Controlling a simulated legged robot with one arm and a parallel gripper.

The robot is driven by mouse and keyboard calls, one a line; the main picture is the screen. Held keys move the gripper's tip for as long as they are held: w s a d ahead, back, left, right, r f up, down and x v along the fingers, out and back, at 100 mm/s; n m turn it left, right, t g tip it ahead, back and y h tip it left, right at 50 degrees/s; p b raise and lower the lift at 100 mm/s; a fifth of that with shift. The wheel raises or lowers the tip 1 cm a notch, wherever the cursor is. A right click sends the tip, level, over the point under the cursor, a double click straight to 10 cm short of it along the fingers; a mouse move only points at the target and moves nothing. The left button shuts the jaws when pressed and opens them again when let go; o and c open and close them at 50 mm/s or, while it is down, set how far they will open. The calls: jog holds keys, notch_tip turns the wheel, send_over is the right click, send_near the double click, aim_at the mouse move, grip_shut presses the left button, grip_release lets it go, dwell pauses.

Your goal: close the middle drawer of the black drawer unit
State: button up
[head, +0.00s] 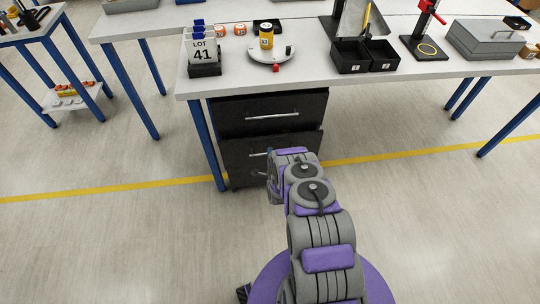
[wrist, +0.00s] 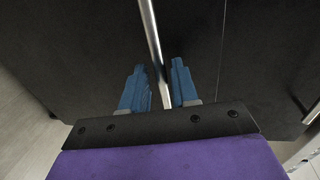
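The black drawer unit (head: 228,118) stands under the near edge of the white table. Its upper visible front has a silver bar handle (head: 272,116). The front below it (head: 236,160) has another silver handle (head: 256,154), partly hidden behind my arm. Whether this lower front stands out from the unit is hard to tell. My gripper (head: 268,170) is at this lower front. In the wrist view, my gripper's blue fingers (wrist: 159,78) are apart, one on each side of a silver handle bar (wrist: 150,30). A gap shows between the bar and at least the left finger.
The white table (head: 350,85) overhangs the unit and carries a LOT 41 holder (head: 203,55), a round turntable (head: 285,54) and black bins (head: 366,56). A blue table leg (head: 205,145) stands close left of the unit. The floor around is clear, with a yellow line.

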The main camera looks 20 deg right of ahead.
jog(key=shift+w+d+f, duration=0.1)
jog(key=shift+w+d, duration=0.1)
jog(key=shift+w, duration=0.35)
jog(key=shift+a, duration=0.2)
jog(key=shift+c, duration=0.3)
jog(key=c, duration=0.5)
jog(key=shift+d, duration=0.1)
grip_shut()
jog(key=shift+s, duration=0.1)
